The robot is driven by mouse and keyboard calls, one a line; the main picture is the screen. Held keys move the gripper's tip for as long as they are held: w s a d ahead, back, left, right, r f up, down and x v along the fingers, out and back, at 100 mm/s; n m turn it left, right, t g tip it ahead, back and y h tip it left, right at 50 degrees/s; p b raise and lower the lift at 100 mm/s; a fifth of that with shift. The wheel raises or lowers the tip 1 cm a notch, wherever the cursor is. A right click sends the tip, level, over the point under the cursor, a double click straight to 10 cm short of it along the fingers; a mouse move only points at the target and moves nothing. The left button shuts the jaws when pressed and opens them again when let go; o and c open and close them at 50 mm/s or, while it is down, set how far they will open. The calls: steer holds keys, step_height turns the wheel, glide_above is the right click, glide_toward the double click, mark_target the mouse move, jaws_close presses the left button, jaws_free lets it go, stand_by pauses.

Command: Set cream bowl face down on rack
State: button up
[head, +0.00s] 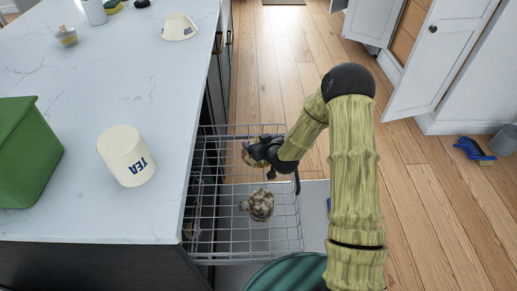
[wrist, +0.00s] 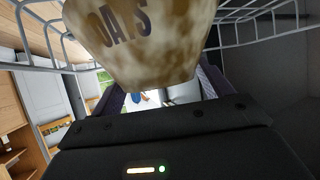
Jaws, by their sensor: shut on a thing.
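My gripper (head: 262,151) is shut on a cream bowl with brown stains and dark "OATS" lettering, seen close up in the wrist view (wrist: 150,45). In the head view the held bowl (head: 249,154) is partly hidden by my gripper and sits at the far part of the wire rack (head: 243,248). I cannot tell whether it touches the wires or which way its mouth faces. Rack wires also show on both sides of the bowl in the wrist view (wrist: 47,55).
A brown-stained item (head: 260,205) lies in the rack's nearer part. A cream "TEA" container (head: 126,156), another cream vessel (head: 179,27) and a green bin (head: 27,143) are on the white counter (head: 95,210). A blue brush (head: 473,150) lies on the floor at right.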

steer(key=shift+f+b, duration=0.3)
steer(key=shift+f, duration=1.5)
steer(key=o, duration=1.7)
steer(key=p+v, duration=0.1)
steer(key=v, duration=1.1)
steer(key=shift+s, duration=0.1)
